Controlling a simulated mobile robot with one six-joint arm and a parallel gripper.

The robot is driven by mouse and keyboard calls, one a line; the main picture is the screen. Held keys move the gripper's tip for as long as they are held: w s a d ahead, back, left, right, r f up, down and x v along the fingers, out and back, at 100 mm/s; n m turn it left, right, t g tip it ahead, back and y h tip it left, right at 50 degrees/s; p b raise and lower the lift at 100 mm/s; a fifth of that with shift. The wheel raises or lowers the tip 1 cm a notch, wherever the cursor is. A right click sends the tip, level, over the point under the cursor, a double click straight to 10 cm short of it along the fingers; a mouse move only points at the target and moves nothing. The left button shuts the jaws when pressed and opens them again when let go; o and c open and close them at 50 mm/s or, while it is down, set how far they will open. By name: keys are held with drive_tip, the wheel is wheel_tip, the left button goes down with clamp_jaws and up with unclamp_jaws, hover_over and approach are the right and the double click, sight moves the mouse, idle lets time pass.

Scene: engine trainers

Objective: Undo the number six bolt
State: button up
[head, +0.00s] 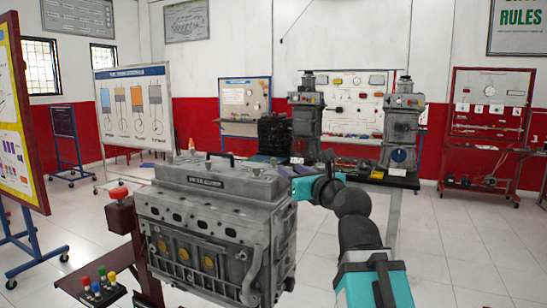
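A grey engine block (215,225) with a handled top cover (220,178) stands close in front of me on a dark red stand (145,245). Its near side shows several yellowish round plugs and a row of dark holes. No number six marking is readable, so I cannot tell which bolt is number six. My arm reaches from the lower right up to the engine's right side. I cannot make out any fingers.
A small tray (92,291) with coloured knobs sits at the lower left, beside the stand. A poster board (22,110) on a blue frame stands at left. Two grey engines (400,130) stand on a dark table behind. White floor is clear at right.

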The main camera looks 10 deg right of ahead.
drive_tip(key=shift+w+r+p, duration=0.1)
drive_tip(key=shift+w+p, duration=0.15)
drive_tip(key=shift+p, duration=0.05)
drive_tip(key=p, duration=0.9)
approach(275, 159)
drive_tip(key=x, duration=0.2)
drive_tip(key=shift+w+a+r, duration=0.1)
drive_tip(key=shift+w+a, duration=0.05)
drive_tip(key=shift+w, duration=0.1)
drive_tip(key=shift+x, duration=4.2)
clamp_jaws()
